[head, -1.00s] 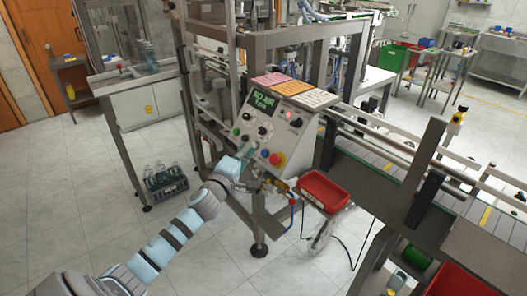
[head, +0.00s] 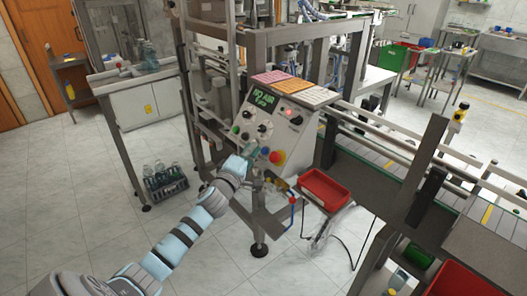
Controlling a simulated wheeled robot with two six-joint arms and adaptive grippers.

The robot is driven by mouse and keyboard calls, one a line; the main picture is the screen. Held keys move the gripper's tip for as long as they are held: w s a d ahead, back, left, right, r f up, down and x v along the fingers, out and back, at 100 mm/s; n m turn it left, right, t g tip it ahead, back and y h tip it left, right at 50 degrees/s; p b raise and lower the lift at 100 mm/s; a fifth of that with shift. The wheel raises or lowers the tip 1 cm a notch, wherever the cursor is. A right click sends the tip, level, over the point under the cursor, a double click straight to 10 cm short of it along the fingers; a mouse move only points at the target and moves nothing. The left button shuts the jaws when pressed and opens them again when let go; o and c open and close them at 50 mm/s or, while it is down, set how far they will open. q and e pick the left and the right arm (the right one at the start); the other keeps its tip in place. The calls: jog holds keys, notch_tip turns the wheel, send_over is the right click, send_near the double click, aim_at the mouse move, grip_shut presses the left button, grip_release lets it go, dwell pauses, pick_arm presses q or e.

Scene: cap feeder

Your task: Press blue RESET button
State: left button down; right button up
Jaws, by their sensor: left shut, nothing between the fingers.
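The control box (head: 288,138) stands on the machine frame with its sloped panel facing me. The blue button (head: 265,151) sits low on the panel, just left of a red mushroom knob (head: 277,158). My left gripper (head: 250,149) is shut and empty, with its tips at the panel's lower part, close to the left of the blue button. I cannot tell whether the tips touch the panel. My right gripper is not in view.
A green display (head: 264,99) and several knobs sit higher on the panel. A red tray (head: 324,189) stands right of the box, by the conveyor (head: 365,158). A bottle crate (head: 166,187) is on the floor at left. The floor there is otherwise mostly clear.

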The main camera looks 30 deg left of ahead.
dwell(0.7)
pick_arm(q)
jog(key=shift+w+d+f+b, duration=0.1)
jog(key=shift+w+f+b, duration=0.15)
jog(key=shift+w+b, duration=0.1)
jog(key=shift+w+d+f, duration=0.1)
jog(key=shift+w+f, duration=0.1)
jog(key=shift+w, duration=0.05)
dwell(0.7)
jog(key=shift+s, duration=0.1)
jog(key=shift+s+a+r, duration=0.2)
jog(key=shift+s+r, duration=0.25)
jog(key=shift+s, duration=0.1)
jog(key=s+r, duration=0.1)
jog(key=s, duration=0.1)
jog(key=s+a+r, duration=0.1)
jog(key=s+r, duration=0.1)
jog(key=shift+a+b, duration=0.1)
jog(key=shift+b, duration=0.3)
dwell(0.9)
